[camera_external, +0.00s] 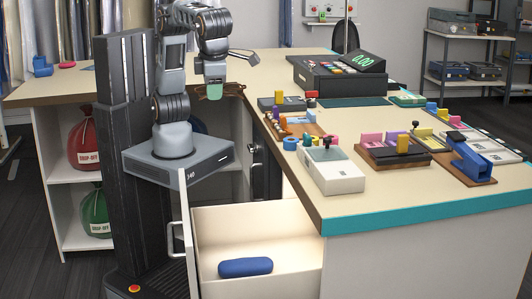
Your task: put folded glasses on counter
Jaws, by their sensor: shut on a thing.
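The part of the glasses between and behind the fingers is hidden. The glasses appear near the inner edge of the counter (268,73); I cannot tell whether they touch it or hang just in front of it.
An open drawer (310,226) holds a blue case (245,267). A cash register (338,78) and several colourful trays and boxes crowd the counter's right arm. A white device (331,171) stands at its near corner. The counter's back middle looks clear.

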